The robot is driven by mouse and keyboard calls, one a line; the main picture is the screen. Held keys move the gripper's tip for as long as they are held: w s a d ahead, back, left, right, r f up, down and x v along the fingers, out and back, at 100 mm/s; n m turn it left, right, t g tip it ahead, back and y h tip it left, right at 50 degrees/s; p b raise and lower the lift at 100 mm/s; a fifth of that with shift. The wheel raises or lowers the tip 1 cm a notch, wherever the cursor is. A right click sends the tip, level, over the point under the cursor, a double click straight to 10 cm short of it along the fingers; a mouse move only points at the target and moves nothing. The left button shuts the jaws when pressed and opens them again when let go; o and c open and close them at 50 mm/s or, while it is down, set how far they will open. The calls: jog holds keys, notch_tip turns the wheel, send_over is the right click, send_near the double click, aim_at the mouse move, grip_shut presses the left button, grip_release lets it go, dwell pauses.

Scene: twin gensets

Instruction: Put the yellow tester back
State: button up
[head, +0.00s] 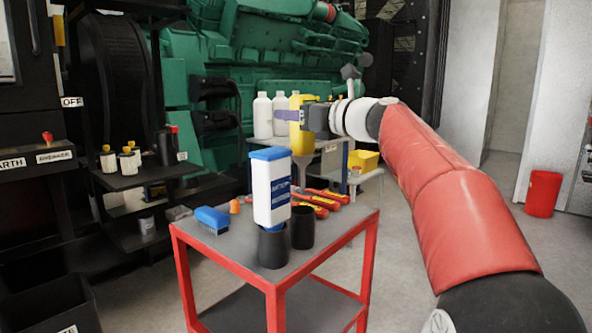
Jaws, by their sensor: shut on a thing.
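The yellow tester (299,143) hangs upright in my gripper (288,116), in the middle of the head view. Its yellow body is partly covered by the gripper's fingers, and a grey tapered part shows below it. My gripper is shut on the tester, with my red-sleeved arm reaching in from the right. The tester appears above and behind the red-framed cart (330,243). Its lower end is close in the picture to the white bottle with the blue cap, and I cannot tell how far apart they are in depth.
The cart top holds a white-and-blue bottle (270,190), dark cups (302,227), a blue brush (211,219) and red-yellow tools (325,196). White bottles (263,115) stand on a bench behind. A yellow box (363,161) sits farther right. Floor is clear right of the cart.

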aim_at(305, 169)
notch_tip(305, 169, down, 12)
jog(key=shift+r+b, duration=0.15)
jog(key=shift+b, duration=0.95)
jog(key=o, duration=1.3)
jog(key=b+v, duration=0.1)
jog(key=v, duration=1.1)
